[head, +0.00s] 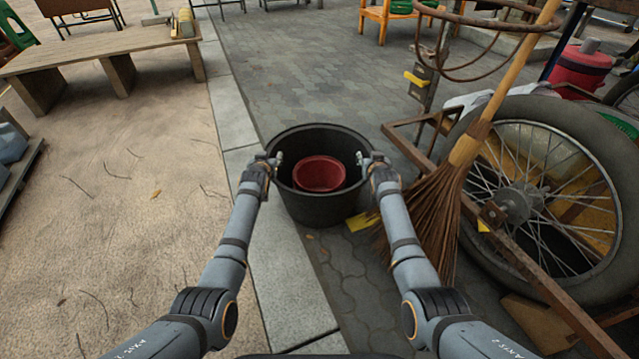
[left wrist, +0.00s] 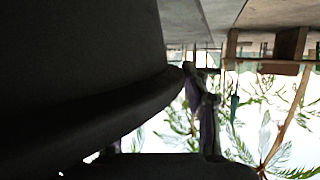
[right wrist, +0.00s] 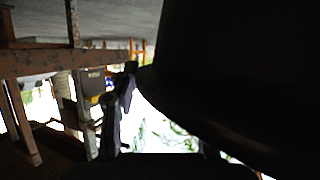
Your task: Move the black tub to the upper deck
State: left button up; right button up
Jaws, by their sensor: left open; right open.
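The black tub (head: 318,212) stands upright on the paving, with a red bowl (head: 320,174) inside it. My left gripper (head: 275,160) is open at the tub's left rim, and my right gripper (head: 366,160) is open at its right rim. The tub's dark wall fills much of the left wrist view (left wrist: 80,70) and of the right wrist view (right wrist: 230,70), close beside the fingers. I cannot tell whether the fingers touch the rim. No surface is clearly recognisable as the upper deck.
A cart wheel (head: 590,130) and a straw broom (head: 440,205) stand close on the right, with a rusty metal frame (head: 410,150) beside the tub. A wooden bench (head: 100,48) stands at the upper left. Paving behind the tub (head: 300,70) is clear.

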pick_arm(q)
jog(key=shift+x, duration=1.15)
pick_arm(e)
jog(key=shift+x, duration=1.15)
pick_arm(q)
jog(key=shift+c, duration=0.3)
pick_arm(e)
jog(key=shift+c, duration=0.3)
pick_arm(q)
grip_shut()
pick_arm(e)
grip_shut()
pick_arm(q)
jog(key=shift+r, duration=0.1)
